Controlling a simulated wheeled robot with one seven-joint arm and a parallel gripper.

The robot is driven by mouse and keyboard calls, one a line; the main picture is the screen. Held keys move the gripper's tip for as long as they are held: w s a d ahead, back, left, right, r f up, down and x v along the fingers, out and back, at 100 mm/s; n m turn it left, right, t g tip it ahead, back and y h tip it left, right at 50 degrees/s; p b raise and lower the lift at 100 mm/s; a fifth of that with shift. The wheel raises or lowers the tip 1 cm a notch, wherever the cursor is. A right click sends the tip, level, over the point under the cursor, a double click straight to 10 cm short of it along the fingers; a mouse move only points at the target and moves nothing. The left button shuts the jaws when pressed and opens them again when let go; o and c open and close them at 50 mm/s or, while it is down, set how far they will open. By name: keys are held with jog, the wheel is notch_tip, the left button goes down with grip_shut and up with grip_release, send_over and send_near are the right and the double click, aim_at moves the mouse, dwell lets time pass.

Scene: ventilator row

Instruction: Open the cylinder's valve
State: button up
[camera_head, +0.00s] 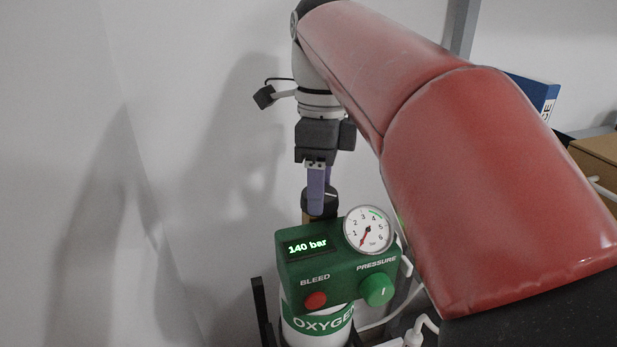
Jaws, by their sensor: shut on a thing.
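The oxygen cylinder (315,328) is white with a green band and stands upright at the lower middle. A green regulator block (327,284) sits on it, with a lit display reading 140 bar, a round dial, a red BLEED button (315,300) and a green PRESSURE knob (378,289). The dial's needle (365,240) points to the low end. Behind the block, a dark valve knob (320,204) sits on a brass stem (307,218). My gripper (319,200) points down, its purple fingers shut on the knob. The far finger is mostly hidden.
My red padded arm fills the upper right. A black upright bar (260,308) stands left of the cylinder. White tubing (392,318) runs at its right. A blue box (534,92) and a brown box (598,164) are at the right. Bare wall lies behind and left.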

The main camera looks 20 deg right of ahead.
jog(key=shift+m, duration=1.2)
jog(key=o, duration=1)
jog(key=r, duration=0.7)
jog(key=shift+w+d+r, duration=0.15)
jog(key=shift+d+r, duration=0.05)
jog(key=shift+r, duration=0.05)
